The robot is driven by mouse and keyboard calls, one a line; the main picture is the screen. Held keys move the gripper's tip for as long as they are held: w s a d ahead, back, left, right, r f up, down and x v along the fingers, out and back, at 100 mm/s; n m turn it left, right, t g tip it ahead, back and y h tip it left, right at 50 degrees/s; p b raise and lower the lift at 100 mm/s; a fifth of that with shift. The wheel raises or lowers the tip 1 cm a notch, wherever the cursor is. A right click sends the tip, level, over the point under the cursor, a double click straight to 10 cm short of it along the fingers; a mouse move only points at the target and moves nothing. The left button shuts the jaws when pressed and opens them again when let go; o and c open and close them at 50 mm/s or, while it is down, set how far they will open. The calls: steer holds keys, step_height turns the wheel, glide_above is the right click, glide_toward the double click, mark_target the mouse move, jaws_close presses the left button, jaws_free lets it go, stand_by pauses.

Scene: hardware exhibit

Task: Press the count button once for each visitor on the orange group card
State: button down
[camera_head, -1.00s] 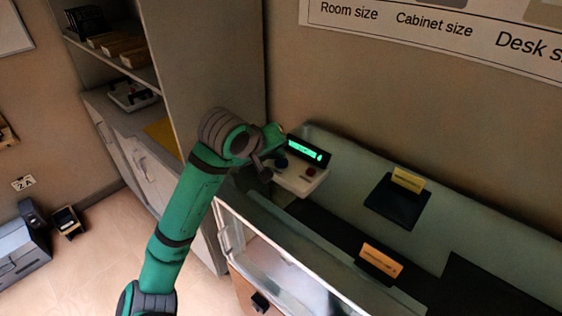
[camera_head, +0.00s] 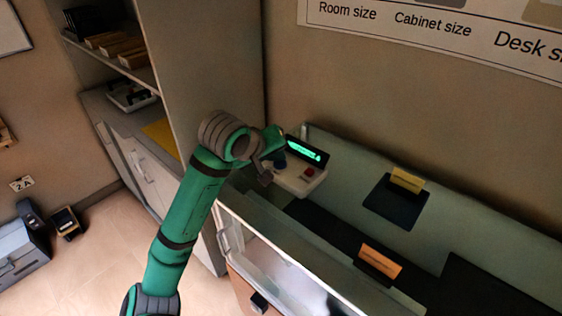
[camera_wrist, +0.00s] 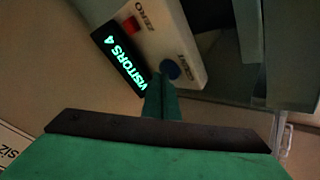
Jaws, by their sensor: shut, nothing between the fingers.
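The counter box (camera_head: 300,178) is pale, with a blue count button (camera_head: 280,163), a red button (camera_head: 309,172) and a lit green display (camera_head: 307,150). In the wrist view the display (camera_wrist: 120,62) reads "VISITORS 4". The blue button (camera_wrist: 171,70) is marked "COUNT" and the red one (camera_wrist: 131,25) "ZERO". My gripper (camera_wrist: 159,84) is shut and empty, its tip right at the blue button's edge; I cannot tell whether it touches. An orange card (camera_head: 381,260) stands on a dark base in the case, its print too small to read.
A yellower card (camera_head: 407,180) stands on a dark base farther back. The glass-fronted case (camera_head: 285,268) has a raised front edge below my arm. A tall grey cabinet (camera_head: 210,70) stands to the left. A wall poster (camera_head: 440,35) hangs behind.

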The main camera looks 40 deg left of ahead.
mark_target(277, 166)
steer(key=shift+f, duration=0.1)
steer(key=shift+s+a, duration=0.15)
steer(key=shift+s, duration=0.05)
steer(key=shift+w+d+r, duration=0.1)
steer(key=shift+d+r, duration=0.05)
steer(key=shift+r, duration=0.3)
steer(key=shift+w+d+r, duration=0.1)
steer(key=shift+d+r, duration=0.05)
steer(key=shift+r, duration=0.3)
steer(key=shift+r, duration=0.2)
steer(key=shift+w+d+r, duration=0.1)
steer(key=shift+w+r, duration=0.05)
steer(key=shift+r, duration=1.65)
steer(key=shift+s+a+r, duration=0.25)
steer(key=shift+r, duration=0.2)
